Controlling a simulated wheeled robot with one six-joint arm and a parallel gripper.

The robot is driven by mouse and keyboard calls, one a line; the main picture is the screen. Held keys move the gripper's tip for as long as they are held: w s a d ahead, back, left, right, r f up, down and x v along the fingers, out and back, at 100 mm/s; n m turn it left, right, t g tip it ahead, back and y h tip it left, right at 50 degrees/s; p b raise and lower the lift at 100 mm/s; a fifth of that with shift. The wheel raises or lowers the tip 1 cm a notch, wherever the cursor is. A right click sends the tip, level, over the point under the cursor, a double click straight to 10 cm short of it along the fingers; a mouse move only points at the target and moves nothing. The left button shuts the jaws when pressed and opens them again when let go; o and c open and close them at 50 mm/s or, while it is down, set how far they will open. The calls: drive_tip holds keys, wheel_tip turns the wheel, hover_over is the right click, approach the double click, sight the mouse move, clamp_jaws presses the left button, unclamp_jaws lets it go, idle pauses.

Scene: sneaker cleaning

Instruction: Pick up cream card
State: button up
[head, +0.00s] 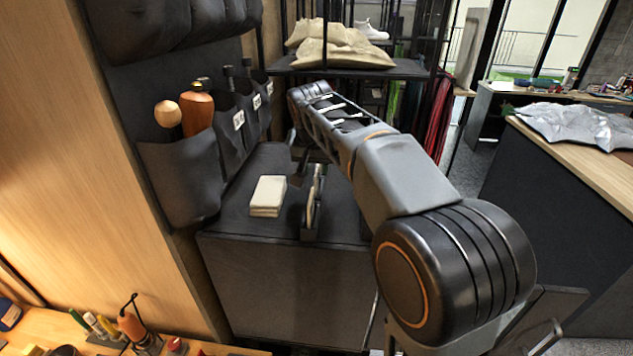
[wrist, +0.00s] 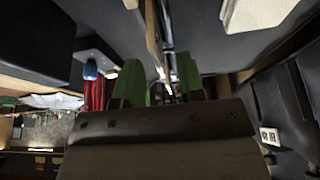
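My gripper (wrist: 158,78) is open, with its two green fingertips apart at either side of the wrist view. A thin upright piece with a pale edge (wrist: 156,38) shows ahead, in line with the gap; neither finger visibly grips it. In the head view a narrow dark holder (head: 310,234) stands on the dark cabinet, with thin upright pieces in it. I cannot tell for sure which of them is the cream card. My arm reaches above and behind the holder, and its gripper is mostly hidden there.
A cream folded stack (head: 268,192) lies left of the holder and shows at the wrist view's upper right (wrist: 258,12). Dark wall pockets (head: 182,180) with wooden-handled tools hang at left. A shelf (head: 350,68) with beige bags stands behind. The cabinet's front top is clear.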

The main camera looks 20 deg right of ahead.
drive_tip(key=shift+p+x, duration=0.45)
drive_tip(key=shift+x, duration=1.5)
clamp_jaws()
